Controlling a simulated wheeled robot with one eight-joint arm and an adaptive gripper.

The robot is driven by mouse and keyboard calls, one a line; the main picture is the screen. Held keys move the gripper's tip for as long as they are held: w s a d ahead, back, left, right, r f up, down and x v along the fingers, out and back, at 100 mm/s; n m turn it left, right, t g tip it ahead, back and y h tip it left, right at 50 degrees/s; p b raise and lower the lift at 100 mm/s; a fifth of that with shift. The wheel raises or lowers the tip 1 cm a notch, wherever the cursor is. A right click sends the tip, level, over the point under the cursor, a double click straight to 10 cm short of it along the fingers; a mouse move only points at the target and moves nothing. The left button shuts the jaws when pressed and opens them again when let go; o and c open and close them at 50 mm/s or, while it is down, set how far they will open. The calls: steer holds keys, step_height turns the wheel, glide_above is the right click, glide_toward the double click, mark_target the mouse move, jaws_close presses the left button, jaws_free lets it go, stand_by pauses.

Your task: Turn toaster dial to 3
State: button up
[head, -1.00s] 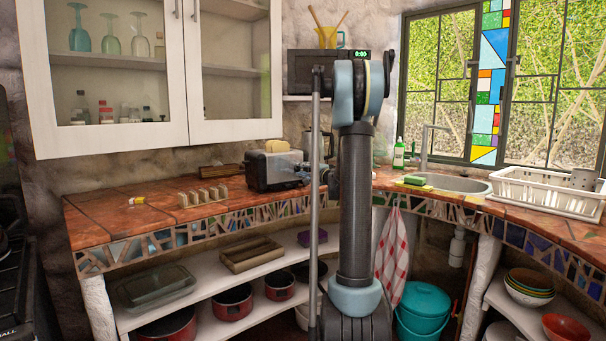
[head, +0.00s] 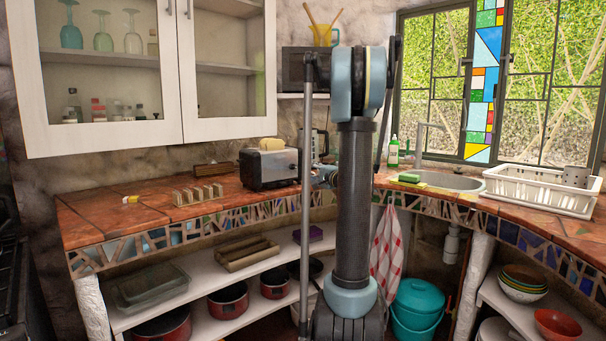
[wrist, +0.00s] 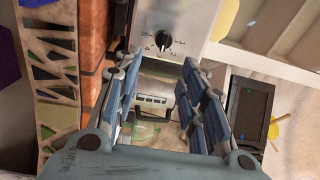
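The toaster (head: 268,168) stands on the counter, a dark and silver box with a slice of bread (head: 271,143) on top. In the wrist view its pale metal end panel (wrist: 190,22) is at the top, with a round black dial (wrist: 163,40) and small printed marks around it. The dial's exact setting is too small to read. My gripper (wrist: 158,74) is open and empty. Its blue-grey fingers are spread to either side below the dial in the picture, apart from it. In the head view my arm mostly hides the gripper, right of the toaster.
A toast rack (head: 198,193) stands on the counter (head: 95,215) left of the toaster. A kettle-like appliance (head: 320,145) is behind my arm. A microwave (head: 293,68) sits above. The sink (head: 450,182) and white dish rack (head: 535,190) are to the right.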

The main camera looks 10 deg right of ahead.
steer(key=shift+v, duration=1.45)
